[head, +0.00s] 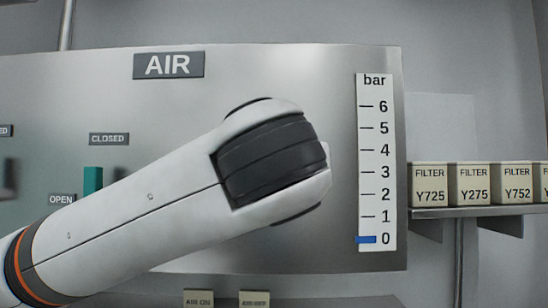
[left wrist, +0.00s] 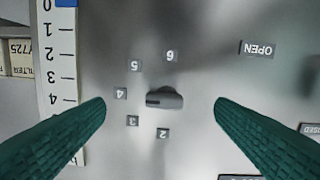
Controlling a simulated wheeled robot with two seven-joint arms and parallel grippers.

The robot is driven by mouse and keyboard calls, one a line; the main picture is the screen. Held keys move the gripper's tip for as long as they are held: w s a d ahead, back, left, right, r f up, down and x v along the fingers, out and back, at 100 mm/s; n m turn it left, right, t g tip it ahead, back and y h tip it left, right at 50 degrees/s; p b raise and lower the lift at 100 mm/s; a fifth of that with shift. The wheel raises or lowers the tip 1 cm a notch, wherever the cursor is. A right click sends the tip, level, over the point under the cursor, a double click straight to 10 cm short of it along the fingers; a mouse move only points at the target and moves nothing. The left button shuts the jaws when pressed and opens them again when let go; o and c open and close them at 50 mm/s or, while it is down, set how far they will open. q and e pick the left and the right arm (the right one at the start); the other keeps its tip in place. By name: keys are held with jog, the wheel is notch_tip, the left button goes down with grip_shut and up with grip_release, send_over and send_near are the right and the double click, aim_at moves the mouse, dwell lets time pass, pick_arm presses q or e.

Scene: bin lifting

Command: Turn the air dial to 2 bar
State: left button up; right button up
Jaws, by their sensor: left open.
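The air dial (left wrist: 165,98) is a small grey knob on the metal panel, with number tags around it, including 2 (left wrist: 162,132) and 6 (left wrist: 171,55). Its bar lies roughly level in the left wrist view, which appears upside down; I cannot tell for sure which end points. My left gripper (left wrist: 160,104) is open, its green fingers apart on either side of the dial, not touching it. In the head view my left arm covers the dial and the gripper. The bar gauge (head: 376,160) has its blue marker (head: 366,239) at 0. My right gripper is out of view.
The AIR sign (head: 168,65) is at the panel's top. A green lever (head: 93,180) sits between the CLOSED and OPEN tags at left. A shelf (head: 470,212) of filter boxes (head: 473,184) stands at right. AIR ON and another tag are below.

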pick_arm(q)
jog(key=w+r+p, duration=0.2)
jog(key=w+p, duration=0.5)
jog(key=w, duration=0.4)
jog(key=shift+a+r+m+t+y, duration=0.2)
jog(key=shift+r+m+t+y, duration=0.1)
jog(key=shift+s, duration=0.1)
jog(key=c, duration=1)
